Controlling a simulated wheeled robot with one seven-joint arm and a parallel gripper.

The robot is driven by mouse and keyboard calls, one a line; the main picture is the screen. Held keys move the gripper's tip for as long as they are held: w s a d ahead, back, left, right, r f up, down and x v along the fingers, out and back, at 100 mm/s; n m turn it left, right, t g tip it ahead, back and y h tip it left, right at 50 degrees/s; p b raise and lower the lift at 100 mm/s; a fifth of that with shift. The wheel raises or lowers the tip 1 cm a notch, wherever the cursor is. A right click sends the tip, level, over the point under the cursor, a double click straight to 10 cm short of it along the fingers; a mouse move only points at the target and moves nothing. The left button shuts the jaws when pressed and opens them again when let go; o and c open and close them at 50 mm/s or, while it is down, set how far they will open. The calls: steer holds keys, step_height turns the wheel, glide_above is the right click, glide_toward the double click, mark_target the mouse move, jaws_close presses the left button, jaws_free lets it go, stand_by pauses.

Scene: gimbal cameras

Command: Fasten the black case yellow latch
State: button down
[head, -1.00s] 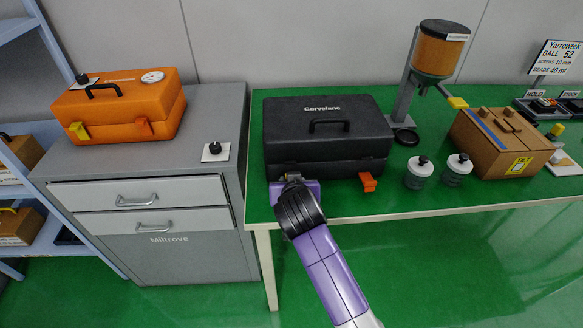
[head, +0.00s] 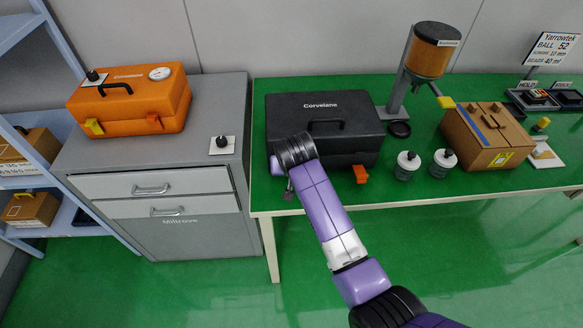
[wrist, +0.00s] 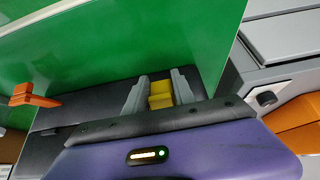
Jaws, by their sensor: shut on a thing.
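The black case (head: 345,145) stands on the green table, its lid down. Its yellow latch (wrist: 160,93) shows in the wrist view between the two fingers of my gripper (wrist: 159,92). My gripper is shut on the yellow latch at the front left of the case. In the head view my arm hides the latch and the fingertips. The case's orange latch (head: 360,174) on the front right sticks outward; it also shows in the wrist view (wrist: 35,96). I cannot tell how far the yellow latch is turned.
An orange case (head: 130,98) and a black knob (head: 222,142) sit on the grey cabinet (head: 160,160) to the left. Two small jars (head: 408,165), a cardboard box (head: 488,138) and a dispenser (head: 436,50) stand right of the black case. The table front (head: 400,193) is clear.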

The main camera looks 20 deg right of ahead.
stand_by(0.3)
steer(key=c, duration=1.2)
jaws_free()
steer(key=shift+w, duration=0.1)
steer(key=shift+o, duration=0.2)
steer(key=v, duration=0.7)
steer(key=shift+s+r, duration=0.2)
steer(key=shift+r, duration=0.15)
steer(key=shift+a, duration=0.1)
